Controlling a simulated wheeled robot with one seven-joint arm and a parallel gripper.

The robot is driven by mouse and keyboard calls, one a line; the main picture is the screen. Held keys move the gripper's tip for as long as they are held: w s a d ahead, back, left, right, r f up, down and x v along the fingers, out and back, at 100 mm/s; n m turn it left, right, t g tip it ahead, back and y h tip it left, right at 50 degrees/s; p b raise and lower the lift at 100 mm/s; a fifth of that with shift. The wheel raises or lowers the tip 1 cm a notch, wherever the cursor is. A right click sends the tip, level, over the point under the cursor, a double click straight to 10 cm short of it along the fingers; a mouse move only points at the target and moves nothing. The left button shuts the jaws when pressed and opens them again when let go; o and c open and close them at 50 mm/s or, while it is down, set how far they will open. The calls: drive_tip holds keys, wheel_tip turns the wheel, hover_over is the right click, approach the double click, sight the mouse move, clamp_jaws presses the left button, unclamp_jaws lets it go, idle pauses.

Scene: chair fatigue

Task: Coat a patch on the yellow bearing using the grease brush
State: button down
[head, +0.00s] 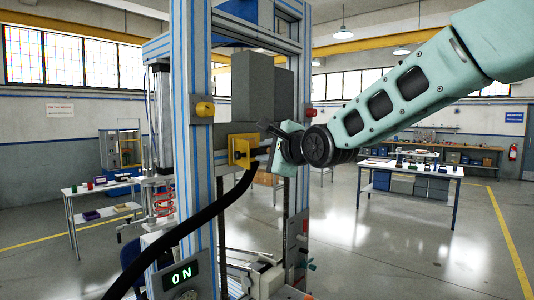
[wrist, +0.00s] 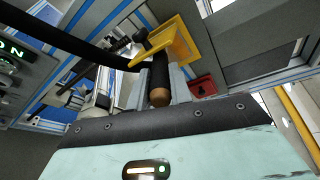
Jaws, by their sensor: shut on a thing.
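The yellow bearing (head: 243,150) is a square yellow block on the crossbar of the blue-striped test frame. In the wrist view it shows as a yellow plate (wrist: 182,42) at the upper middle. My gripper (head: 272,138) is just right of it in the head view. In the wrist view my gripper (wrist: 160,82) is shut on the grease brush (wrist: 159,96), a dark rod with a brown rounded end toward the camera. The brush's far end points at the yellow bearing. Its bristles are hidden, so I cannot tell whether they touch.
The frame's uprights (head: 196,190) stand close around my gripper. A thick black hose (head: 190,228) curves up in front of the frame. A yellow knob (head: 205,109) sits on the left upright. A lit ON display (head: 181,275) is below. Open floor lies to the right.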

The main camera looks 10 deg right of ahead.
drive_tip(key=shift+w+d+r+p, duration=0.15)
drive_tip(key=shift+w+d+p, duration=0.2)
drive_tip(key=shift+d+p, duration=0.25)
drive_tip(key=shift+w+d+p, duration=0.85)
drive_tip(key=shift+d+p, duration=0.25)
drive_tip(key=shift+p, duration=0.15)
drive_tip(key=shift+w+d+p, duration=0.8)
drive_tip(key=shift+w+d, duration=0.5)
drive_tip(key=shift+d, duration=0.3)
drive_tip(key=shift+s+a, duration=0.1)
